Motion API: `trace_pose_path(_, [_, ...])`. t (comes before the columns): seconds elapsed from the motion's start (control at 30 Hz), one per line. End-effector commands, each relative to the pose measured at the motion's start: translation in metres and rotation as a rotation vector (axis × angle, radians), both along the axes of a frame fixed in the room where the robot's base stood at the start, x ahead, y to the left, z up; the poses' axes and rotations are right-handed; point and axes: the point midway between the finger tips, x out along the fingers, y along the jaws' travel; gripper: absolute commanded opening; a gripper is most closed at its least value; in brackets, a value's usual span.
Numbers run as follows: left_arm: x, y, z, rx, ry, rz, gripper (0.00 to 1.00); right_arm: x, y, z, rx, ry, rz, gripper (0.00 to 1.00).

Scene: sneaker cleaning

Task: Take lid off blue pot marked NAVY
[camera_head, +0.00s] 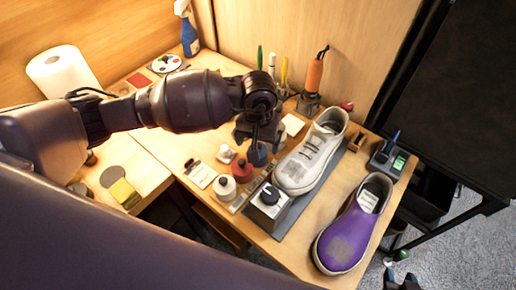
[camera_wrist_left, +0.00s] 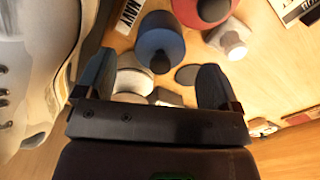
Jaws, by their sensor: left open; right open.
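The blue pot (camera_head: 257,157) stands on the table, mostly hidden by my left gripper in the head view. In the left wrist view the blue pot (camera_wrist_left: 160,32) lies ahead, between the lines of the fingers, with a dark knob-like lid (camera_wrist_left: 160,62) on its near end. A label reading NAVY (camera_wrist_left: 127,14) lies beside it. My left gripper (camera_head: 259,142) is open around the region of the lid; its fingers (camera_wrist_left: 153,78) are apart, and contact cannot be told. My right gripper (camera_head: 402,281) is open and empty at the lower edge, away from the pots.
A red pot (camera_head: 242,169) and a white pot (camera_head: 225,187) stand close to the blue one. A grey-white sneaker (camera_head: 312,152) lies just right of it, and a purple sneaker (camera_head: 352,228) further right. Brushes and an orange-handled tool (camera_head: 314,75) stand behind.

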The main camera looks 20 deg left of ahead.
Motion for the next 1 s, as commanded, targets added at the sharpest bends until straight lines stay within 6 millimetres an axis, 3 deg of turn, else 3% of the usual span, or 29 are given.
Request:
trace_pose_path(0.17, [0.000,0.000,-0.017,-0.001,0.000,0.000,0.87,0.000,0.000,-0.001,-0.001,0.001,0.000,0.43])
trace_pose_path(0.43, [0.000,0.000,-0.018,0.000,-0.001,-0.001,0.87,0.000,0.000,-0.001,-0.002,0.001,0.001,0.43])
trace_pose_path(0.77, [0.000,0.000,-0.018,0.000,-0.001,-0.001,0.37,0.000,-0.001,-0.001,-0.003,0.000,0.002,0.43])
trace_pose_path(1.0, [0.000,0.000,-0.018,0.000,-0.001,-0.001,0.34,0.000,-0.001,-0.001,-0.003,0.000,0.002,0.43])
